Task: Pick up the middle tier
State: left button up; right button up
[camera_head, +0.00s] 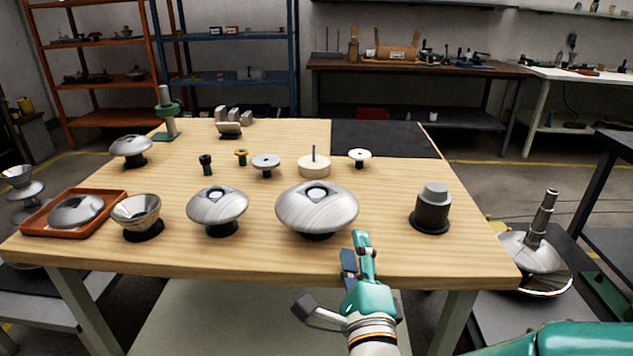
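Several rounded silver tiers stand on dark round bases on the wooden table. The largest tier (317,207) is at the front centre, a medium tier (218,205) is to its left, and a small bowl-shaped tier (136,210) is further left. I cannot tell for sure which is the middle tier; the medium one fits by size. My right gripper (328,284) is at the table's front edge, below and right of the largest tier. Its fingers are spread with nothing between them. It appears apart from all tiers. My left gripper is not in view.
An orange tray (112,204) with a silver dish (76,210) lies at the left. A dark cylinder with a grey top (432,208) stands right of the largest tier. Small parts and a cream disc with a pin (314,166) stand behind. The table's right front is clear.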

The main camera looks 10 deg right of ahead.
aim_at(349, 222)
jog(key=shift+w+d+r+p, duration=0.1)
jog(key=shift+w+r+p, duration=0.3)
jog(key=shift+p, duration=0.8)
jog(key=shift+w+d+f, duration=0.1)
jog(key=shift+w+f, duration=0.15)
jog(key=shift+w, duration=0.15)
jog(key=shift+x, duration=1.2)
jog(key=shift+p+x, duration=0.3)
jog(key=shift+x, duration=2.3)
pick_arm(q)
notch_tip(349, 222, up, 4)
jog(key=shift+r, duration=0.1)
pick_arm(e)
jog(key=shift+r, duration=0.15)
grip_shut()
